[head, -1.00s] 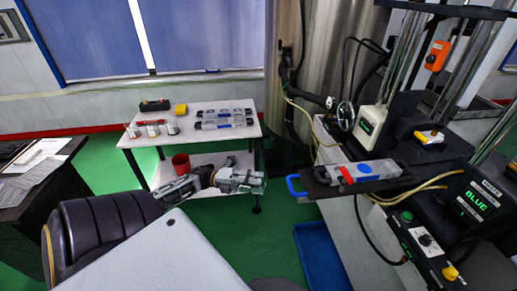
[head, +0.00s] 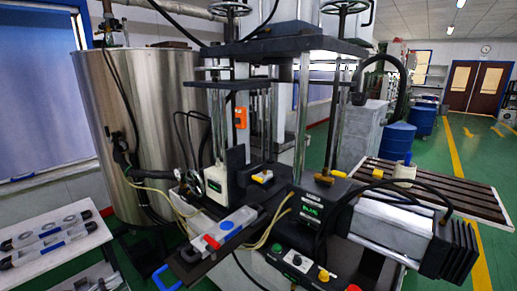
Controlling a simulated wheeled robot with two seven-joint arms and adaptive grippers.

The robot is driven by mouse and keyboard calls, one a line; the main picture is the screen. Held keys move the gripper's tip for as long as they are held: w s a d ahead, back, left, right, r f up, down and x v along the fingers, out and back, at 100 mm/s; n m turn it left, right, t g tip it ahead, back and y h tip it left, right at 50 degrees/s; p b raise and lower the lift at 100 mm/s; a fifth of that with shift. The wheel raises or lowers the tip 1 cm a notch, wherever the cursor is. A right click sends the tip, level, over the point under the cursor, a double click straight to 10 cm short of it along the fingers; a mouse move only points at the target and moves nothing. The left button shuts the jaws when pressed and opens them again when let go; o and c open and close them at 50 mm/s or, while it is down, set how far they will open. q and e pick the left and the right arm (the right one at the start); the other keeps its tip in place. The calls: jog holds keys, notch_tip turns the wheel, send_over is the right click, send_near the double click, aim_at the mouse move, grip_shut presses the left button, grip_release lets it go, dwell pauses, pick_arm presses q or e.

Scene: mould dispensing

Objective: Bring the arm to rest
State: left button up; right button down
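A grey piece at the bottom left of the head view (head: 100,277), below the white table, looks like the tip of my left gripper. It is cut off by the frame edge, so whether it is open or shut cannot be told. My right gripper is not in view. A grey mould with a blue disc (head: 228,226) and a red part lies on a dark plate (head: 190,262) that juts out from the press. A blue handle shows at the plate's near end.
The white table (head: 72,239) at left carries moulds (head: 52,246). A steel tank (head: 150,120) stands behind. The press (head: 250,130) and its control panel with coloured buttons fill the middle. Blue drums (head: 397,142) and open green floor lie at right.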

pick_arm(q)
jog(key=s+a+f+n+y, duration=0.2)
jog(key=a+f+n+y, duration=1.05)
jog(key=a+f, duration=0.6)
jog(key=s+a+f+n+g+y, duration=0.2)
jog(key=s+a+f+n+g, duration=0.15)
jog(key=s+f, duration=0.7)
jog(key=s+a+f+n+g+y, duration=0.3)
jog(key=s+f+g, duration=0.1)
jog(key=s+f, duration=0.6)
jog(key=s+d+f+n+g+h, duration=0.25)
jog(key=s+d+f+g, duration=0.35)
jog(key=s+d+f, duration=1.45)
jog(key=s+d, duration=0.1)
jog(key=d, duration=0.5)
jog(key=w+d+f+h, duration=0.1)
jog(key=w+d+h, duration=0.1)
jog(key=w+d, duration=0.4)
jog(key=d, duration=0.5)
jog(key=shift+d+f, duration=0.15)
jog(key=shift+f, duration=0.1)
